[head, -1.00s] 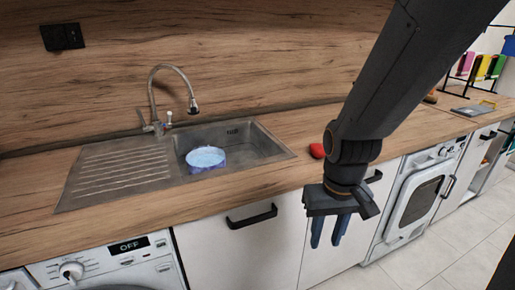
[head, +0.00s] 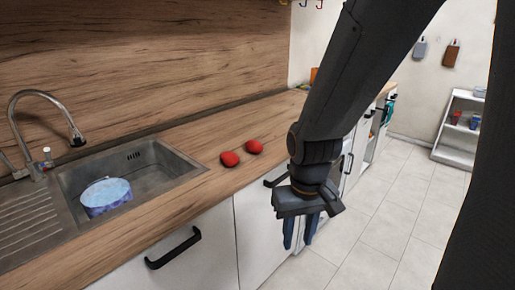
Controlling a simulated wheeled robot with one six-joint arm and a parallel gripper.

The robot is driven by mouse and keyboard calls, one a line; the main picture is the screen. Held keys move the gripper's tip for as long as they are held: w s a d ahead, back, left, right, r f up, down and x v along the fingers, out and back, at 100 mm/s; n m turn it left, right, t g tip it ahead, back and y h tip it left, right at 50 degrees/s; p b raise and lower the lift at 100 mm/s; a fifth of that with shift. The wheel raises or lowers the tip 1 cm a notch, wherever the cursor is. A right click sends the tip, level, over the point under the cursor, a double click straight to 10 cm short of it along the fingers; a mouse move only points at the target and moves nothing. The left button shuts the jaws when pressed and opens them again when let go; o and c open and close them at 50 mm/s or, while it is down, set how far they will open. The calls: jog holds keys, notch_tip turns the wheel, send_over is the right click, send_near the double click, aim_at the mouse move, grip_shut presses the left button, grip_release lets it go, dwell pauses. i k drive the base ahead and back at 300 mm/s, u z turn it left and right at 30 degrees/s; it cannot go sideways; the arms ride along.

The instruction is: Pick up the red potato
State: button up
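Two red, rounded objects lie close together on the wooden counter to the right of the sink. The nearer one (head: 230,158) and the farther one (head: 253,146) both look like red potatoes; I cannot tell which one is meant. My gripper (head: 300,243) points down in front of the counter's front edge, to the right of both and apart from them. Its two blue fingers are apart, with nothing visible between them.
A metal sink (head: 150,178) with a tap (head: 72,135) holds a blue-and-white round container (head: 106,195). Cabinets with black handles (head: 173,248) stand below the counter (head: 190,203). Tiled floor (head: 385,205) lies open at the right, with a white shelf (head: 458,130) beyond.

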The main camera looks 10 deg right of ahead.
aim_at(255, 146)
jog(key=z, duration=1.3)
jog(key=i, duration=2.25)
jog(key=u, duration=3.05)
